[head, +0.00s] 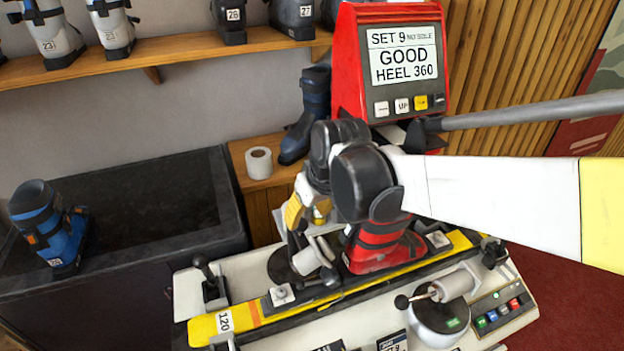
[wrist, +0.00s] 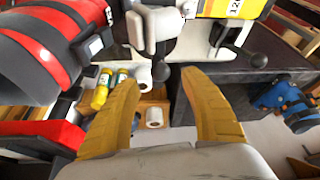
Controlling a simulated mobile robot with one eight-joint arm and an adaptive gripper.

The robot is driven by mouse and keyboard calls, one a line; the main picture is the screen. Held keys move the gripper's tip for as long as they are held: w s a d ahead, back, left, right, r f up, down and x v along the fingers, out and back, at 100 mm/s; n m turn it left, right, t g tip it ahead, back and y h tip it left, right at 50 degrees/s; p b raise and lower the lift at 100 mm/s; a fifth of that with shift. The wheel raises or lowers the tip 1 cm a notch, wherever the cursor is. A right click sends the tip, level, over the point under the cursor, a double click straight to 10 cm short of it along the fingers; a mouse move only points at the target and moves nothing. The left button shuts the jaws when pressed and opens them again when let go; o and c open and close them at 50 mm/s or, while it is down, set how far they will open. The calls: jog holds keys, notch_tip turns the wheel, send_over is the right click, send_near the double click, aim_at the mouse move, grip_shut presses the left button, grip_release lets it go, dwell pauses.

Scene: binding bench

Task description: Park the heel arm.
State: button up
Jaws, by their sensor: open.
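A red ski boot (head: 380,250) stands on a yellow ski (head: 255,312) clamped on the white bench machine (head: 190,295). A pale arm with a roller-like end (head: 308,258) is beside the boot on its left; it looks like the heel arm, but I cannot be sure. A similar pale part (wrist: 157,28) with a dark knob (wrist: 161,72) shows in the wrist view. My gripper (head: 307,207) is above and close to this arm, partly hidden by my own wrist.
A red display unit (head: 405,65) reads "GOOD HEEL 360". A paper roll (head: 259,163) and a dark boot (head: 305,115) sit on the wooden ledge behind. A blue boot (head: 48,225) stands on the dark bench (head: 140,215) at left, which is otherwise clear. A roller handle (head: 455,287) is front right.

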aim_at(301, 230)
jog(key=b+x, duration=0.2)
jog(key=x, duration=0.7)
jog(key=c, duration=1)
jog(key=shift+w+a, duration=0.1)
jog(key=shift+w, duration=0.05)
grip_shut()
